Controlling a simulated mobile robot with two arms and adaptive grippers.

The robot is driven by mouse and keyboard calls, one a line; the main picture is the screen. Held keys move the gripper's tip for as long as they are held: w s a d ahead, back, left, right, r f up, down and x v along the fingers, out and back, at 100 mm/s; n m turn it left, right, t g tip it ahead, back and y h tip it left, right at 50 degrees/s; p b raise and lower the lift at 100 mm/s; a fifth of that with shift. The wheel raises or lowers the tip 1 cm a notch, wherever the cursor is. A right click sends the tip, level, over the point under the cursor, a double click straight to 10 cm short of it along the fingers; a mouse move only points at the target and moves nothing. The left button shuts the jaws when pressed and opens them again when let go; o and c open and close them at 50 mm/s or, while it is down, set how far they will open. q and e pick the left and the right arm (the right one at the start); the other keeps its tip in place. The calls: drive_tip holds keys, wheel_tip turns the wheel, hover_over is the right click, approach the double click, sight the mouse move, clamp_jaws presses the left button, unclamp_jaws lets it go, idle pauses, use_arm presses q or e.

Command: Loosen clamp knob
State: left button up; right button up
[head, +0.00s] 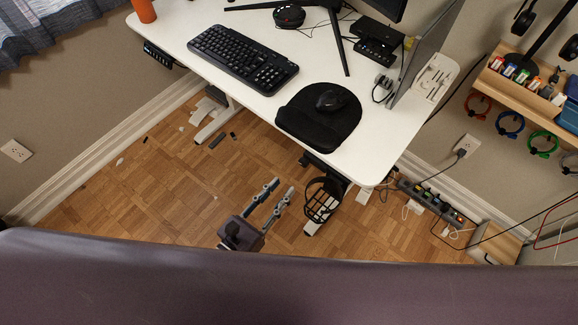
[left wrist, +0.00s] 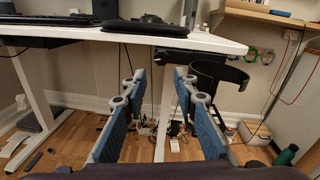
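A black cup holder (head: 322,200) hangs at the desk's near edge, below the mouse pad. It also shows in the left wrist view (left wrist: 222,72), beside a dark clamp-like piece (left wrist: 180,57) under the tabletop. I cannot clearly make out a knob on it; fingers and shadow may hide it. My left gripper (head: 279,191) is over the floor, left of the cup holder and apart from it. In the left wrist view the gripper (left wrist: 160,86) has its two blue-padded fingers spread, with nothing between them. My right gripper is not in view.
The white desk (head: 190,22) carries a keyboard (head: 243,57), a mouse pad (head: 300,128) with a mouse (head: 332,100), and a monitor stand. A desk leg (left wrist: 161,125) stands behind the fingers. A power strip (head: 430,200) lies at the right. The floor at left is mostly clear.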

sight(302, 165)
use_arm(q)
drive_tip(key=x, duration=0.4)
drive_tip(key=p+x, duration=0.1)
drive_tip(key=x, duration=0.2)
drive_tip(key=shift+w+d+r, duration=0.2)
drive_tip(key=shift+w+d, duration=0.1)
drive_tip(key=shift+d, duration=0.05)
clamp_jaws()
